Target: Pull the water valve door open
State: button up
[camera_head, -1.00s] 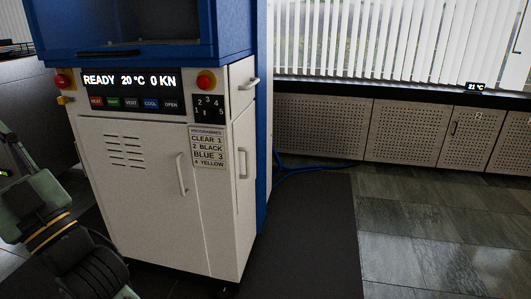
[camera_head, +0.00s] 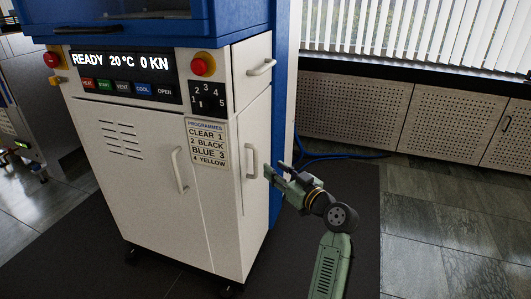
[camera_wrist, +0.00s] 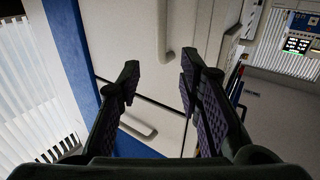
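The white press cabinet has a narrow door (camera_head: 257,190) on its right side, with a vertical bar handle (camera_head: 249,162). No label marks it as the water valve door, and it looks closed. My gripper (camera_head: 273,168) is just right of this handle, open and apparently empty. In the wrist view, which looks upside down, my fingers (camera_wrist: 158,80) are spread wide. The vertical handle (camera_wrist: 164,30) shows beyond and between them, apart from both. The horizontal handle (camera_wrist: 138,126) of the panel above the door also shows there.
The front door (camera_head: 145,180) has its own vertical handle (camera_head: 179,170) and looks shut. A blue post (camera_head: 283,120) stands behind the side door. Blue hoses (camera_head: 330,156) lie near perforated wall cabinets (camera_head: 440,125). The floor right of the press is open.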

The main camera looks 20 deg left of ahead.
aim_at(256, 155)
jog(key=p+x, duration=0.1)
jog(key=x, duration=0.8)
jog(key=shift+a+p, duration=0.3)
jog(key=shift+p, duration=0.1)
jog(key=shift+w+r, duration=0.1)
jog(key=shift+r, duration=0.05)
grip_shut()
jog(key=shift+d, duration=0.15)
